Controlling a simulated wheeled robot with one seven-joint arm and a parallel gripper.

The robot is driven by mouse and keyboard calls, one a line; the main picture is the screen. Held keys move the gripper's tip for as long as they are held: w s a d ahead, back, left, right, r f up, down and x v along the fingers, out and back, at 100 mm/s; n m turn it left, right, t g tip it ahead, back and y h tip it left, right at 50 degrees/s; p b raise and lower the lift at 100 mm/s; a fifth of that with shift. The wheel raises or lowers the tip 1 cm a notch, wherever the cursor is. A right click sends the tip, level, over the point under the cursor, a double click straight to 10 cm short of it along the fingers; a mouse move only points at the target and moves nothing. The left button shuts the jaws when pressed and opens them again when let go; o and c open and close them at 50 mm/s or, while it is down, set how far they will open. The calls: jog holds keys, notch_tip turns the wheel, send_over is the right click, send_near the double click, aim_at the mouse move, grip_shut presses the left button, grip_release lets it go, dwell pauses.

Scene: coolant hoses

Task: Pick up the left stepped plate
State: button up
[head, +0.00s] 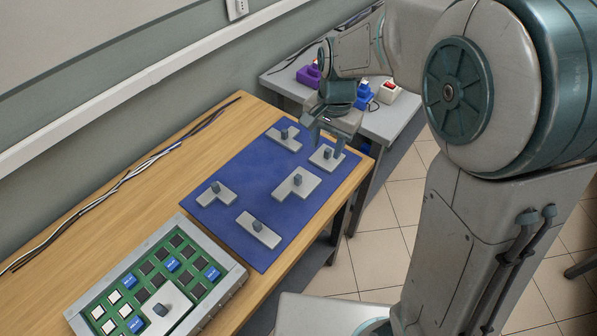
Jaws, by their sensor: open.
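Several light grey plates, each with a dark grey knob, lie apart on a blue mat (244,173). They include a back plate (280,141), a compact right plate (323,162), a middle plate with a notched outline (296,187), a left plate with a notched outline (207,197) and a front oblong plate (264,235). I cannot tell for sure which is the left stepped plate. My gripper (328,138) is open, with its fingers pointing down over the back right of the mat, close to the right plate. I see nothing between the fingers.
A green board (100,291) in a grey frame holds dark, white and blue squares and another knobbed plate (178,316). Cables (128,177) lie along the wall. A grey side table (392,119) carries purple, blue and red-topped items. Bare wood lies left of the mat.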

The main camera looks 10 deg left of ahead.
jog(key=w+a+f+m, duration=0.1)
jog(key=w+a+f, duration=0.1)
jog(key=a, duration=0.4)
send_over(297, 176)
jog(key=shift+h, duration=0.4)
jog(key=f, duration=0.9)
jog(key=shift+s+d+p, duration=0.2)
jog(key=shift+d+p, duration=0.15)
jog(key=shift+d, duration=0.05)
jog(key=shift+a+f+p, duration=0.2)
jog(key=shift+f+p, duration=0.05)
jog(key=shift+f, duration=1.1)
jog(key=shift+a+f+p, duration=0.15)
jog(key=shift+f+p, duration=0.05)
jog(key=shift+f, duration=1.15)
jog(key=shift+w, duration=0.1)
grip_shut()
